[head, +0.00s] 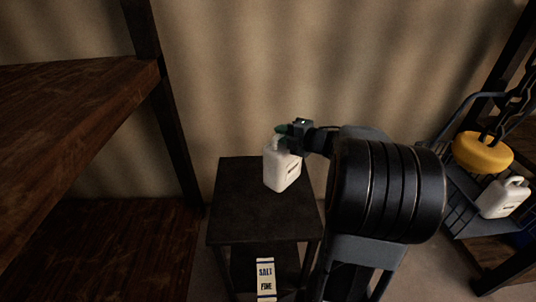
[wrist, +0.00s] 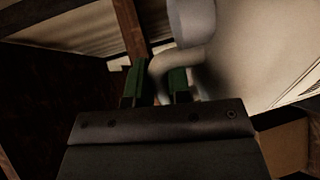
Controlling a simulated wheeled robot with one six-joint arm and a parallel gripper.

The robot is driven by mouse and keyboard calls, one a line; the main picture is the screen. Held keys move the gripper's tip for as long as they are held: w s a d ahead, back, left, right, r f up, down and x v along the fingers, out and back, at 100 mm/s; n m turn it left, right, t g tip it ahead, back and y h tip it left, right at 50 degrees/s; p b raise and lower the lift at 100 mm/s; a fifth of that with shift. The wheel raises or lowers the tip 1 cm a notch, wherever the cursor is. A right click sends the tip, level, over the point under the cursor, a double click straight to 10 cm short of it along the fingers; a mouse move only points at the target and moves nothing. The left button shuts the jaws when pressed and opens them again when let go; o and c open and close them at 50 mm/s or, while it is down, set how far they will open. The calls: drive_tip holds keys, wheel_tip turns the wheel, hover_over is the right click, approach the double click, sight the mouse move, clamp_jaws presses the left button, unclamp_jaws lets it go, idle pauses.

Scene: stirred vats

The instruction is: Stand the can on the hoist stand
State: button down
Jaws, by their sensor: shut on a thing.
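A white can (head: 282,168) with a small dark label hangs upright or nearly so from my gripper (head: 284,131), over the back of a small dark stand (head: 250,217). I cannot tell whether its base touches the top. In the wrist view, the green fingers of my gripper (wrist: 158,84) are shut around the can's curved handle, with the white body (wrist: 260,50) filling the upper right. Whether the small dark stand is the hoist stand is not marked.
A box reading "SALT FINE" (head: 265,279) stands on the stand's lower shelf. At right, a wire basket (head: 462,190) holds another white can (head: 502,198) near a yellow hoist body (head: 483,152) with a chain. Brown wooden shelving (head: 70,105) is at left. The stand's front top is clear.

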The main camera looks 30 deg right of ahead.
sight(270, 141)
drive_tip(key=w+f, duration=0.1)
drive_tip(key=f, duration=0.1)
drive_tip(key=w+a+f, duration=0.1)
drive_tip(key=w+f, duration=0.1)
drive_tip(key=w+f+b, duration=0.1)
drive_tip(key=w+f, duration=0.1)
drive_tip(key=shift+w+a, duration=0.15)
drive_tip(key=shift+a, duration=0.15)
drive_tip(key=shift+w+f, duration=0.2)
drive_tip(key=shift+f, duration=1.55)
drive_tip(key=shift+f+b, duration=0.15)
drive_tip(key=shift+b, duration=0.25)
drive_tip(key=c, duration=1.1)
unclamp_jaws()
drive_tip(key=shift+o, duration=0.2)
